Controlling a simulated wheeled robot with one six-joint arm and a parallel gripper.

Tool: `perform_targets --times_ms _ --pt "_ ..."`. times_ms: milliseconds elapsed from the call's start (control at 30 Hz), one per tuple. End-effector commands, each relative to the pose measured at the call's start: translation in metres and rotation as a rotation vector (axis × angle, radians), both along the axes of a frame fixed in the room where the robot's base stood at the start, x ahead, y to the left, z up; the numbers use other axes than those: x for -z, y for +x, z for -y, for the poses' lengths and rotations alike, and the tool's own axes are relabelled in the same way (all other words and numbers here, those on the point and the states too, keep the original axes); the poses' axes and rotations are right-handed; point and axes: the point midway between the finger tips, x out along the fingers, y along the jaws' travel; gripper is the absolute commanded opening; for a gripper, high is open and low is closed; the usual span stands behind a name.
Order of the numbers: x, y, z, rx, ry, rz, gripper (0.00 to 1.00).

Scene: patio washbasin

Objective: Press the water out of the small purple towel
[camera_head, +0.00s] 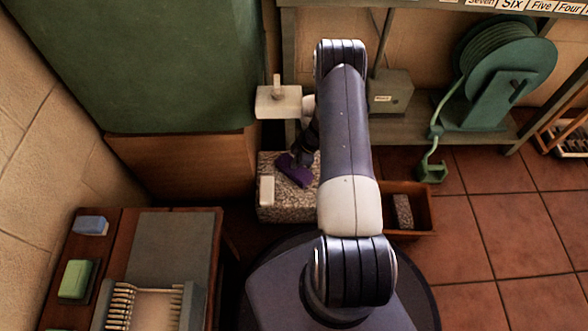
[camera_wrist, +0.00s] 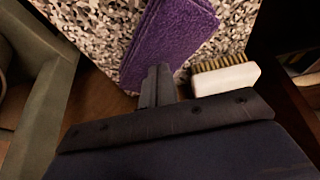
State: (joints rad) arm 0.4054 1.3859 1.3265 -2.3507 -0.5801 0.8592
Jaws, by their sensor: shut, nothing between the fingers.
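The small purple towel (camera_head: 295,171) lies folded on a speckled stone block (camera_head: 289,205). It also shows in the wrist view (camera_wrist: 168,40), flat on the speckled surface (camera_wrist: 95,28). My gripper (camera_head: 303,155) is at the towel's upper right side in the head view. In the wrist view my gripper (camera_wrist: 157,72) has its two fingers together, with nothing between them, and the tips overlap the towel's near part. Whether the fingers touch the towel or hover just above it, I cannot tell. My arm hides part of the block's right side.
A white-backed brush (camera_wrist: 226,79) lies beside the towel, also visible in the head view (camera_head: 267,191). A tap fixture (camera_head: 278,101) stands behind the block. A wooden box (camera_head: 415,207) is to the right. A side table (camera_head: 170,245) stands left; open tiled floor lies right.

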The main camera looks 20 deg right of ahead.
Motion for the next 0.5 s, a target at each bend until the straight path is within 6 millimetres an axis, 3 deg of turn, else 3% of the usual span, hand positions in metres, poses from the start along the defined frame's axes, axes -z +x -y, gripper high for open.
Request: perform_targets --times_ms 167,500 --pt "-0.002 -0.003 -0.001 -0.001 0.0 -0.005 0.0" --pt "-0.039 -0.002 0.0 0.0 0.0 -0.003 0.0"
